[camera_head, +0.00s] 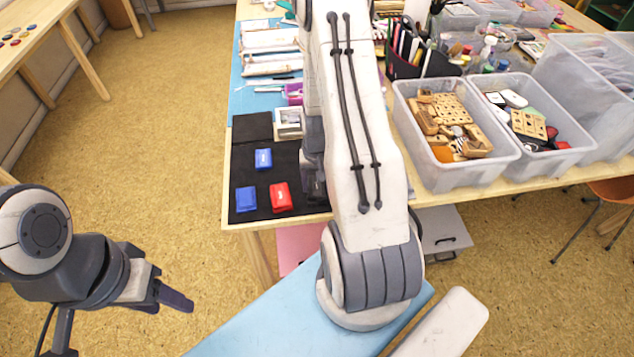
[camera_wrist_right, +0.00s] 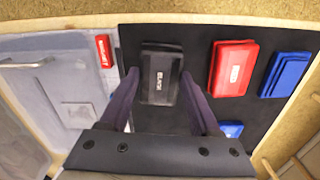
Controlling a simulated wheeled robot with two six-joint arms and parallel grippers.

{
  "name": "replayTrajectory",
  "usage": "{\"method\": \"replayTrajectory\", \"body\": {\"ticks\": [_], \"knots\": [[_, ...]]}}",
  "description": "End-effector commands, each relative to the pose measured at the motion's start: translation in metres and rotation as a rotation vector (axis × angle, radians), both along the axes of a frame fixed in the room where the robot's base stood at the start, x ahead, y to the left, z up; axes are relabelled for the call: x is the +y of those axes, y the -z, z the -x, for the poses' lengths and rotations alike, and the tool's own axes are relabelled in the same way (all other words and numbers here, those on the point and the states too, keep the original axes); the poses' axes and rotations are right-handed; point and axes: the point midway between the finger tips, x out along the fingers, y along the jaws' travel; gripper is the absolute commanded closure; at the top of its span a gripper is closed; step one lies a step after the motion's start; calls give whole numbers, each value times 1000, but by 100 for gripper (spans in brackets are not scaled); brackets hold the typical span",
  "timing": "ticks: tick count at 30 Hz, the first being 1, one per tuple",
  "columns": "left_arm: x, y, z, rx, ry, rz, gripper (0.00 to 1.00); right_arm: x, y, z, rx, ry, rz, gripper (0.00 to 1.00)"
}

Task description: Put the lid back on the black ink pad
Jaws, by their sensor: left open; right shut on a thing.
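A black ink pad piece with a "BLACK" label (camera_wrist_right: 160,75) lies between the fingers of my right gripper (camera_wrist_right: 160,78) in the right wrist view. The fingers are shut on its sides, over the black mat (camera_wrist_right: 207,35). I cannot tell whether it is the lid alone or lid and base together. In the head view my right arm hides this piece, and the right gripper shows only partly beside the arm. My left gripper (camera_head: 168,298) is open and empty, low at the left, away from the table.
A red ink pad (camera_head: 280,196) and two blue ones, one in front (camera_head: 246,198) and one behind (camera_head: 263,158), sit on the mat's left part. A small red block (camera_wrist_right: 105,50) lies left of the mat in the wrist view. Clear bins (camera_head: 455,180) stand at the right.

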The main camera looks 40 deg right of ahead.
Motion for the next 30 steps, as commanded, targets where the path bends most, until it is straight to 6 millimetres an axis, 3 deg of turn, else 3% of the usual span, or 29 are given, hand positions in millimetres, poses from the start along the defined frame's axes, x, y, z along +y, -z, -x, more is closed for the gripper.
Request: {"method": "replayTrajectory", "body": {"ticks": [30], "knots": [[0,3,0,0,0,0,50,0,6,0,-1,0,1,88]]}}
